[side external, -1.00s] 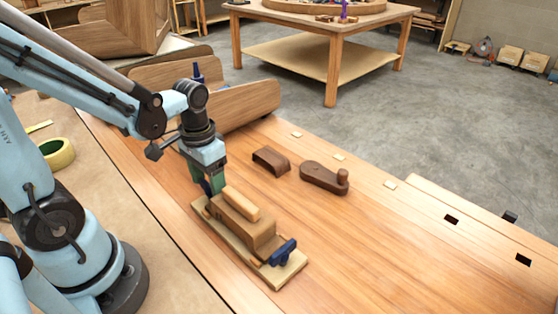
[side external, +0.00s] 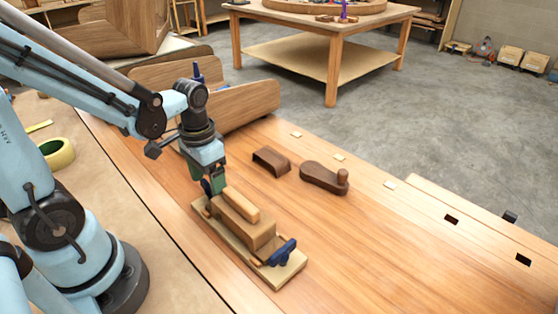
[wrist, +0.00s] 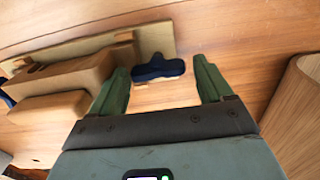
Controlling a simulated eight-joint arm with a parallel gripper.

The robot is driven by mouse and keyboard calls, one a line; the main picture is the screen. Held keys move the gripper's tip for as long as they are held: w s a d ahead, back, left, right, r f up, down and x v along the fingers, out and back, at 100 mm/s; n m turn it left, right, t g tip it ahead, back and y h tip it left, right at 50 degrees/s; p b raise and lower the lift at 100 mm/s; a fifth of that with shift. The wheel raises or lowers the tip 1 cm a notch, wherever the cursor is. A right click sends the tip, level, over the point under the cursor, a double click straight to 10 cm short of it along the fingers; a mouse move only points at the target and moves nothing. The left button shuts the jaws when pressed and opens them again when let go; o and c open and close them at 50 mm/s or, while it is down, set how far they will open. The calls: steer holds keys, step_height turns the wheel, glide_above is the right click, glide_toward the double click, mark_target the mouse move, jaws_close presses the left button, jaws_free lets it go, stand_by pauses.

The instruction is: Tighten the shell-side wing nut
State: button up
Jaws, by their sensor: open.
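The wooden clamping form (side external: 245,222) with a lighter strip on top lies on a pale base board (side external: 232,249) on the bench. A dark blue wing nut (side external: 284,252) is at its near end. Another dark blue wing nut (side external: 206,187) is at the far end, toward the curved wooden panels; in the wrist view it (wrist: 158,69) shows just beyond and between the green fingertips. My gripper (side external: 217,184) points down at that far end. It is open and empty, with its fingers (wrist: 161,70) apart on either side of the nut. Contact cannot be told.
A curved wooden panel (side external: 245,105) stands behind the gripper. A tape roll (side external: 57,153) is at left. The bench's right side is mostly clear.

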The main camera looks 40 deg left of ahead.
mark_target(209, 184)
steer(key=shift+d, duration=0.2)
steer(key=shift+a+r, duration=0.15)
steer(key=shift+r, duration=3.85)
steer(key=shift+w+d+r+t, duration=0.35)
steer(key=shift+d+t, duration=0.35)
steer(key=shift+t, duration=0.5)
steer(key=shift+w+d+r+t, duration=0.2)
steer(key=shift+w+d+t, duration=0.45)
steer(key=shift+t, duration=0.55)
steer(key=shift+w+d+r+t, duration=0.25)
steer(key=shift+d+t, duration=0.55)
steer(key=shift+t, duration=0.4)
